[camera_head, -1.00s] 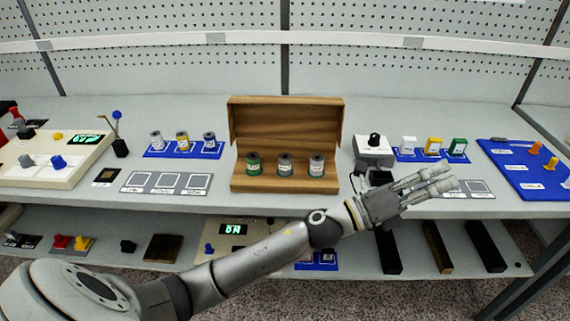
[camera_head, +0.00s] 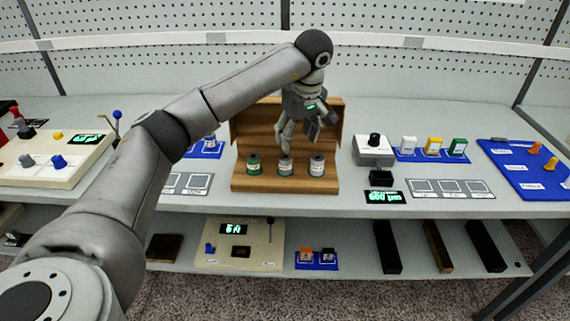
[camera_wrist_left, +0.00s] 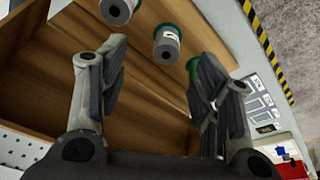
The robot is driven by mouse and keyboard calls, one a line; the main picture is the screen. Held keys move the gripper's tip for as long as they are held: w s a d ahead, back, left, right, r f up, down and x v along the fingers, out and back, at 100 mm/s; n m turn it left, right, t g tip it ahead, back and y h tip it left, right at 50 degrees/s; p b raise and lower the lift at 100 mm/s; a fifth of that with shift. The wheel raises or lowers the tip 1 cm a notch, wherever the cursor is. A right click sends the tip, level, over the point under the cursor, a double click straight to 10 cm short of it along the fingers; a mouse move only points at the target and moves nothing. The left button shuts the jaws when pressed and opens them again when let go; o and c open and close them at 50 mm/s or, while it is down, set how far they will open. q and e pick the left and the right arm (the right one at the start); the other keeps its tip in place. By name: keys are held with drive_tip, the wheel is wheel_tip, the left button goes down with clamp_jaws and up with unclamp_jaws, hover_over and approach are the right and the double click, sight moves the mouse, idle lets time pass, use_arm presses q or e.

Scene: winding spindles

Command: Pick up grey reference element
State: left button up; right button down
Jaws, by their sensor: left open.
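Three spindles stand upright in a row in the wooden box: a green one (camera_head: 254,165) at left, a grey one (camera_head: 286,167) in the middle and another greyish one (camera_head: 317,167) at right. I cannot tell for certain which is the grey reference element. My left gripper (camera_head: 297,142) is open and empty, pointing down just above the middle spindle. In the left wrist view the middle spindle (camera_wrist_left: 166,42) shows beyond the gap between the fingers. The right spindle (camera_wrist_left: 116,10) is near the top edge, and the green one (camera_wrist_left: 192,68) is partly hidden by a finger.
The wooden box (camera_head: 240,180) has a high back panel behind the gripper. A white device with a black knob (camera_head: 374,150) stands to its right, beside a blue tray of coloured blocks (camera_head: 432,156). My left arm covers part of the left-hand spindle tray (camera_head: 207,150).

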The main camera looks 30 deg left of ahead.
sight(286, 157)
use_arm(q)
drive_tip(key=shift+y, duration=0.3)
drive_tip(key=f, duration=0.1)
drive_tip(key=a+f, duration=0.2)
drive_tip(key=f, duration=0.1)
drive_tip(key=shift+w+a+p, duration=0.15)
drive_tip(key=shift+a+p, duration=0.1)
drive_tip(key=shift+p, duration=0.1)
drive_tip(key=p+x, duration=0.1)
drive_tip(key=x, duration=0.5)
drive_tip(key=shift+p, duration=0.3)
drive_tip(key=c, duration=0.9)
drive_tip(key=shift+c, duration=1.1)
drive_tip(key=shift+r, duration=0.1)
